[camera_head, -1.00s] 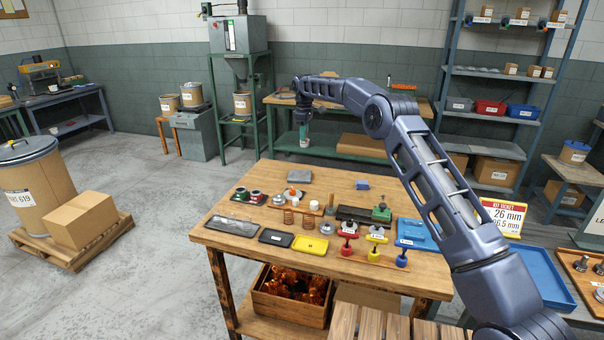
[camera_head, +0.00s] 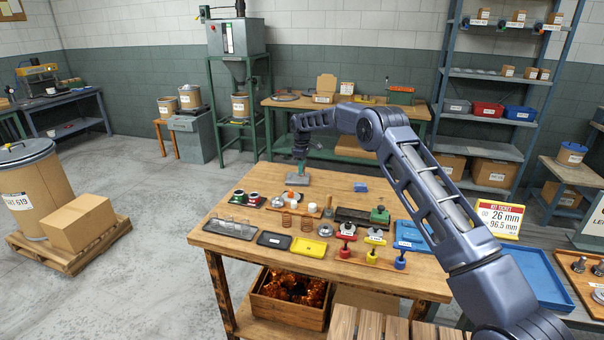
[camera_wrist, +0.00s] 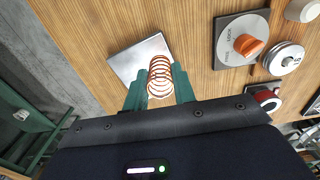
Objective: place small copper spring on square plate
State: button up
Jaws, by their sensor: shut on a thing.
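The small copper spring (camera_wrist: 160,76) is between the two green fingers of my gripper (camera_wrist: 160,90) in the wrist view. My gripper is shut on it. The square plate (camera_wrist: 127,66) is a plain grey metal square on the wooden table. It shows behind the spring and partly hidden by it. In the head view my gripper (camera_head: 301,168) is low over the plate (camera_head: 313,181) at the table's far left part. The spring cannot be made out there. I cannot tell whether the spring touches the plate.
A lock plate with an orange knob (camera_wrist: 250,45) and a round metal disc (camera_wrist: 284,58) stand to the right of the square plate. Copper coils (camera_head: 307,222), a black tray (camera_head: 275,240) and a yellow tray (camera_head: 309,247) are nearer the table's front.

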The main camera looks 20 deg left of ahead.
jog(key=shift+f, duration=1.45)
jog(key=shift+f, duration=0.15)
jog(key=o, duration=0.9)
jog(key=shift+o, duration=0.2)
notch_tip(320, 180, up, 12)
jog(key=shift+r, duration=0.15)
